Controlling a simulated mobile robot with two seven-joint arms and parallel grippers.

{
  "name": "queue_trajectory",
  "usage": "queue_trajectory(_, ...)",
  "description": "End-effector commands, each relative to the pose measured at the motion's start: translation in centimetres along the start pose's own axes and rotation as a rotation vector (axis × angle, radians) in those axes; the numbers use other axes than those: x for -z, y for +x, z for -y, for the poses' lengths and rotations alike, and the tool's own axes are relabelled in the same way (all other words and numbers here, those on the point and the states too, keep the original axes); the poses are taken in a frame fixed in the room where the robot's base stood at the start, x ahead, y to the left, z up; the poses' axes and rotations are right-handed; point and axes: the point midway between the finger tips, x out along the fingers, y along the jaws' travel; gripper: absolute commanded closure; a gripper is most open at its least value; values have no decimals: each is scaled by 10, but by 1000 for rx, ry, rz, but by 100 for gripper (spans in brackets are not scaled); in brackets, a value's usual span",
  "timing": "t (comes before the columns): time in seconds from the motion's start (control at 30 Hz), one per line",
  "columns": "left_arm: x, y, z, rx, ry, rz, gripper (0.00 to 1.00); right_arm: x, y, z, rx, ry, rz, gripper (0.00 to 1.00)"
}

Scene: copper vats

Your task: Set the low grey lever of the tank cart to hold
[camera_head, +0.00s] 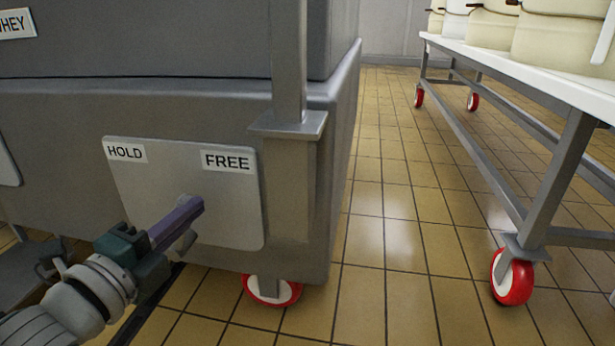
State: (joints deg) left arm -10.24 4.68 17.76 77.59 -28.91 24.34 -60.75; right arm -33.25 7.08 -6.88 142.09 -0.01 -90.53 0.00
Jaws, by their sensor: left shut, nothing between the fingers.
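The tank cart (215,107) is a large grey body on the left. Its light grey plate (235,215) carries a HOLD label (126,152) at upper left and a FREE label (228,161) at upper right. The low grey lever (185,241) shows only in part, low on the plate, behind my fingers. Its direction is hard to tell. My left gripper (196,205) comes in from lower left, its purple-grey fingers shut and empty, in front of the lever. I cannot tell whether they touch it. My right gripper is out of view.
A red caster (272,292) stands under the cart's corner, below a grey post (290,185). A white-topped trolley (545,75) with cream containers and red wheels stands at right. The tiled floor (385,235) between them is clear.

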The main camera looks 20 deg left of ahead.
Motion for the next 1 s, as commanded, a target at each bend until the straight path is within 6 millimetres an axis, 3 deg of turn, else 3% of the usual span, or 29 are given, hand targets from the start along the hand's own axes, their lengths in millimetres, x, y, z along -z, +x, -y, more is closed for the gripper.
queue_trajectory(0.37, -42, -8, 8, 51, -351, 2, 100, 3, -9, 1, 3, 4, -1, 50)
queue_trajectory(0.8, -83, -14, -1, 105, -729, 1, 100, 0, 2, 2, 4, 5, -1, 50)
queue_trajectory(1.0, -94, -16, -6, 118, -813, 1, 100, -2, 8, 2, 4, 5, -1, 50)
